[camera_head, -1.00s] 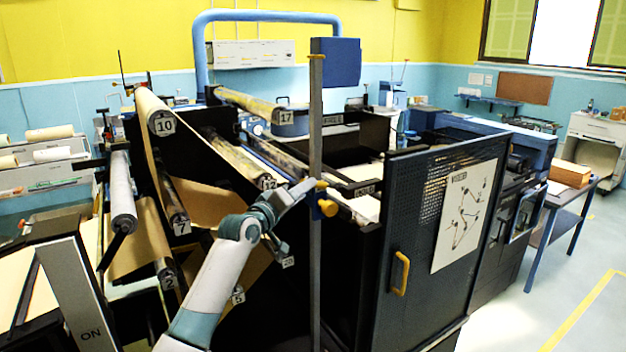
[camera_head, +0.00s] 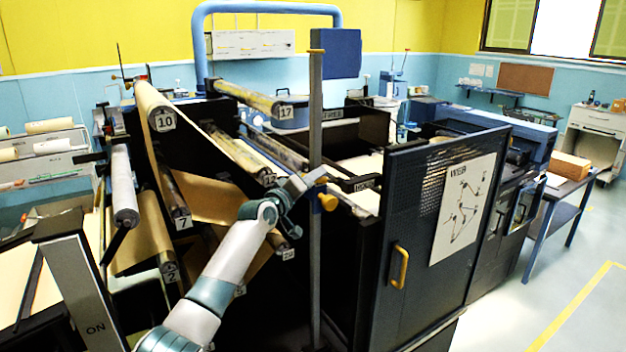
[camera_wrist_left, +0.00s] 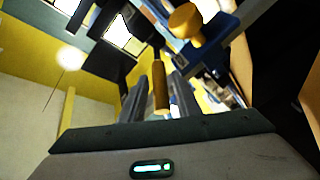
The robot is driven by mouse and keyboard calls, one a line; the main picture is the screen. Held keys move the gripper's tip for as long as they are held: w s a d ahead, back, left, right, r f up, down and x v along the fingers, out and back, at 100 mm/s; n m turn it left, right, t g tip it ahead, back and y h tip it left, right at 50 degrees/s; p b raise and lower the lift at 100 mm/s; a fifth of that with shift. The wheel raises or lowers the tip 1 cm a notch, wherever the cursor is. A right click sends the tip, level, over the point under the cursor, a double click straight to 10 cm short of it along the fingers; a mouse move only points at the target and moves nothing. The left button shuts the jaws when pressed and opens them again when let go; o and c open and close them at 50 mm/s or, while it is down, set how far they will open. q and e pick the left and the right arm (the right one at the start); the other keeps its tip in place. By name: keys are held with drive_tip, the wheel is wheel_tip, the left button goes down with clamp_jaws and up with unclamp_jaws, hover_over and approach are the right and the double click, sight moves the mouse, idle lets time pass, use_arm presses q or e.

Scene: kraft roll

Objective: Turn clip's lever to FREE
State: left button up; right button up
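A blue clip sits on the upright grey post (camera_head: 316,110), with a round yellow knob (camera_head: 328,202) on its side. The knob also shows in the left wrist view (camera_wrist_left: 185,20). The clip's lever, an orange-yellow peg (camera_wrist_left: 160,85), stands between my left gripper's fingers in the left wrist view. In the head view the gripper mostly hides it. My left gripper (camera_head: 308,183) is at the clip. Its fingers (camera_wrist_left: 158,98) are apart on both sides of the lever, with thin gaps showing. My right gripper is not in view.
The numbered rollers and brown paper web (camera_head: 150,220) lie left of and behind my left arm. A dark cabinet door (camera_head: 425,250) with a yellow handle (camera_head: 399,267) stands right of the post. The floor at the right (camera_head: 540,290) is clear.

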use_arm(q)
clamp_jaws()
drive_tip(key=shift+r, duration=0.1)
drive_tip(key=shift+w+d+r+m+g+y, duration=0.2)
drive_tip(key=shift+r+m+g+y, duration=0.1)
drive_tip(key=shift+r+g, duration=0.25)
drive_tip(key=shift+w+d+r+g+y, duration=0.1)
drive_tip(key=shift+d+r+g+y, duration=0.2)
drive_tip(key=shift+r, duration=0.3)
drive_tip(key=shift+w+d+r+m+g+y, duration=0.25)
drive_tip(key=shift+d+r+m+g+y, duration=0.05)
drive_tip(key=shift+r+m+g+y, duration=0.3)
drive_tip(key=shift+w+d+r+m+g+y, duration=0.3)
drive_tip(key=shift+w+d+r+g+y, duration=0.3)
drive_tip(key=shift+g, duration=0.45)
drive_tip(key=shift+d, duration=0.1)
